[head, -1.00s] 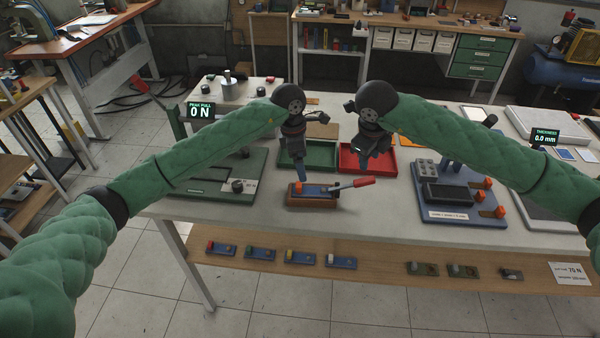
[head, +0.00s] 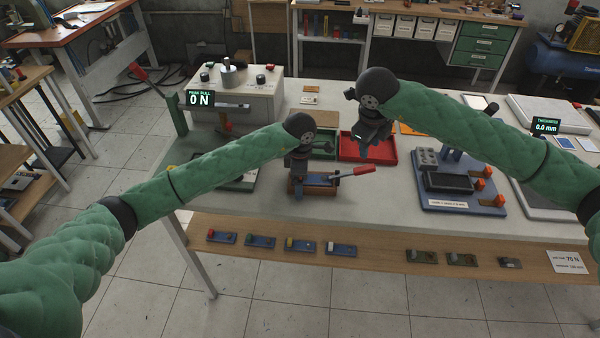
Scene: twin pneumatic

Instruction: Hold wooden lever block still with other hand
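The wooden lever block (head: 322,191) sits on the table near its front edge. Its red-handled lever (head: 359,172) points right and slightly up. A blue piece on the block shows only partly. My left gripper (head: 298,188) is at the block's left part, seen from above and behind. My arm hides its fingertips, so I cannot tell whether they touch the block or are open or shut. My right gripper (head: 364,152) hangs over the red tray, up and to the right of the block. Its fingers are too small and dark to judge.
A red tray (head: 388,157) and a green tray (head: 322,143) lie behind the block. A blue fixture (head: 463,204) stands to the right. A pull tester with a "0 N" display (head: 200,98) is at the left. Several small blocks (head: 259,241) lie on the lower shelf.

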